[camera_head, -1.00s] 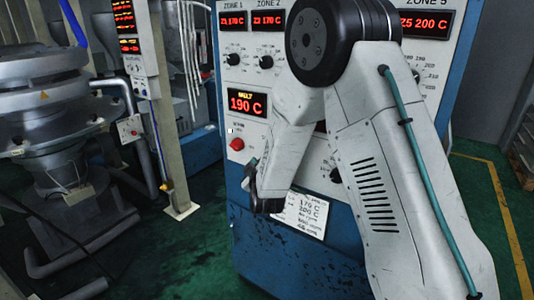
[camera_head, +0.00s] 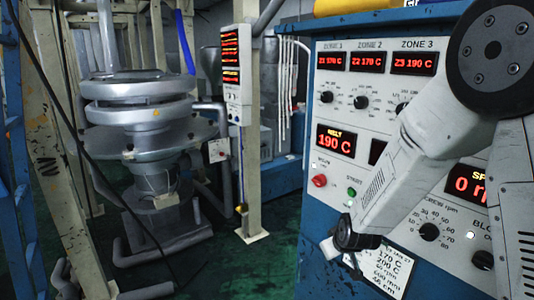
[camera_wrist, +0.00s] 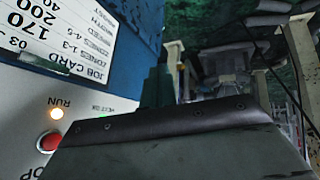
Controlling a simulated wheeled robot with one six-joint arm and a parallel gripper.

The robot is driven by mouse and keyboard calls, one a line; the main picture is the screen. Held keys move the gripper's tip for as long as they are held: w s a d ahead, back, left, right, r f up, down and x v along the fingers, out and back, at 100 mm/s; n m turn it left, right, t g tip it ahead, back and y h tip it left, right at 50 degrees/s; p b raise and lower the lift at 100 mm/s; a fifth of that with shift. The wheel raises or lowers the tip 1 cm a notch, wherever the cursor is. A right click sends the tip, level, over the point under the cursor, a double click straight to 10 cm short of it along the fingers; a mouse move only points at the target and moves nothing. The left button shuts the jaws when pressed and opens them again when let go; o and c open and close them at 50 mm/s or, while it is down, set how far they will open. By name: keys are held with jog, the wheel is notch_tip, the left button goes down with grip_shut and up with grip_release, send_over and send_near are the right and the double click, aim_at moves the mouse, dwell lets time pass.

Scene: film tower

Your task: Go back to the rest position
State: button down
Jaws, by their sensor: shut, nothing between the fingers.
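My gripper (camera_wrist: 158,88) shows in the wrist view as a dark upright finger shape beyond the dark wrist housing. It is shut with nothing held. In the head view my folded arm hangs in front of the control panel (camera_head: 345,110), and its dark wrist end (camera_head: 350,236) is low, beside the upper left of the white job card (camera_head: 388,268). The fingertips are mostly hidden there. In the wrist view the job card (camera_wrist: 60,28) appears upside down at the upper left, with a lit RUN lamp (camera_wrist: 57,113) and a red button (camera_wrist: 49,141) below it.
The grey film tower die (camera_head: 150,115) stands on the left. A beige post (camera_head: 250,170) with a red-lit display box (camera_head: 231,75) stands between it and the panel. Blue and beige frames edge the far left. Green floor (camera_head: 222,265) is open between tower and panel.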

jog(key=s+d+r+m+g, duration=0.1)
jog(key=s+d+r+g, duration=0.1)
jog(key=s+r, duration=0.5)
jog(key=s+d+r+m+g, duration=0.2)
jog(key=s+r, duration=0.5)
jog(key=s, duration=1)
jog(key=s+d+r+m+g, duration=0.1)
jog(key=s+d+r+g, duration=0.1)
jog(key=s+r, duration=0.6)
jog(key=s, duration=0.3)
jog(key=shift+s+d+m+h, duration=0.3)
jog(key=shift+s+d+m, duration=0.1)
